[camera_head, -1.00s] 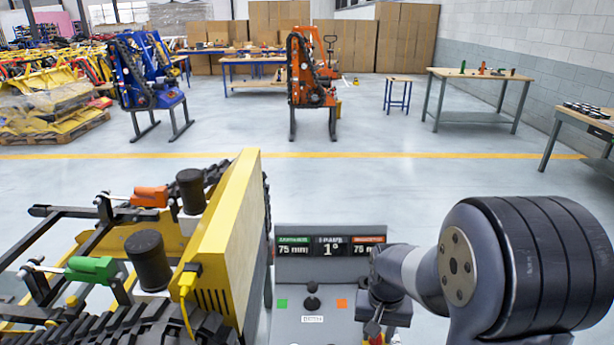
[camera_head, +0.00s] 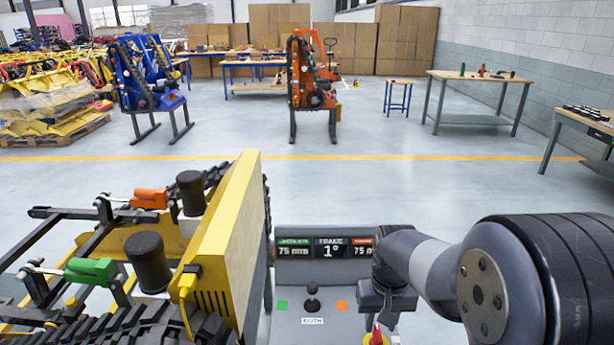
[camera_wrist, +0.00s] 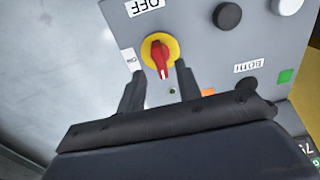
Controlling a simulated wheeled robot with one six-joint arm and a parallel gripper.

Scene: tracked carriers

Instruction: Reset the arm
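My gripper (camera_wrist: 155,62) is open, with its two dark fingers apart and pointing at the grey control panel (camera_wrist: 205,60). A red rotary knob (camera_wrist: 160,57) on a yellow disc shows between the fingertips in the wrist view. I cannot tell whether either finger touches it. In the head view, the red knob (camera_head: 376,338) shows at the bottom edge just below my wrist. The panel's display (camera_head: 325,248) reads 75 mm, 1° and, partly covered by my arm, 75 mm.
A tracked carrier with a yellow plate (camera_head: 225,240) stands close on the left, carrying an orange actuator (camera_head: 150,197) and a green one (camera_head: 90,270). A black joystick (camera_head: 312,300) stands on the panel. Open floor lies beyond, before an orange machine (camera_head: 311,90) and a workbench (camera_head: 480,78).

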